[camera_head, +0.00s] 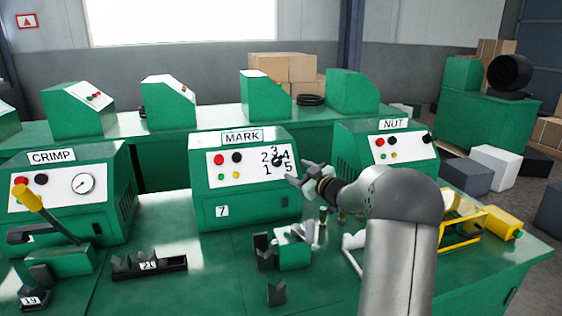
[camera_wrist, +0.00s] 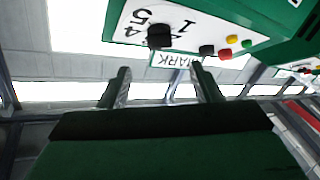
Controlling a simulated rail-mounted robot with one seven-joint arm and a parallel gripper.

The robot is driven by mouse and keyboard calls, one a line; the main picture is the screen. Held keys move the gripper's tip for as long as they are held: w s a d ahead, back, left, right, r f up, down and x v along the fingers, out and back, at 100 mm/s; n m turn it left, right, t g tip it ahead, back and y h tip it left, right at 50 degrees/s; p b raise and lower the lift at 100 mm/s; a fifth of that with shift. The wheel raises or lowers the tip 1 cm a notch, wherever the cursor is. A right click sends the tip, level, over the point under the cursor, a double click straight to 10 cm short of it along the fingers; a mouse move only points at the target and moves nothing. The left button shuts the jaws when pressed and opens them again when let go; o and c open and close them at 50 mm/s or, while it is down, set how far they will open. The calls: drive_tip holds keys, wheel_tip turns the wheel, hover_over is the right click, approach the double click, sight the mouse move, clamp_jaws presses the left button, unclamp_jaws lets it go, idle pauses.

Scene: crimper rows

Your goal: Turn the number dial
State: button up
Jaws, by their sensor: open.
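The number dial (camera_head: 278,160) is a small black knob on the white panel of the green MARK machine (camera_head: 245,205), ringed by the digits 1 to 5. Its pointing direction is too small to tell. My gripper (camera_head: 301,174) is just right of the dial in the head view, partly covering the panel's right edge. In the wrist view the panel appears upside down, with the black dial (camera_wrist: 158,36) near the top. There my gripper (camera_wrist: 159,72) shows two spread fingers with nothing between them, apart from the dial.
The CRIMP machine (camera_head: 70,190) stands left and the NUT machine (camera_head: 385,150) right. Red, black, yellow and green buttons lie left of the dial. Small fixtures (camera_head: 290,250) and a yellow frame (camera_head: 462,225) sit on the green bench in front.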

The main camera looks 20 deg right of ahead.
sight(279, 161)
drive_tip(key=p+x, duration=0.1)
drive_tip(key=x, duration=0.8)
drive_tip(key=shift+w+a, duration=0.1)
drive_tip(key=shift+w, duration=0.3)
drive_tip(key=shift+c, duration=0.4)
drive_tip(key=c, duration=0.9)
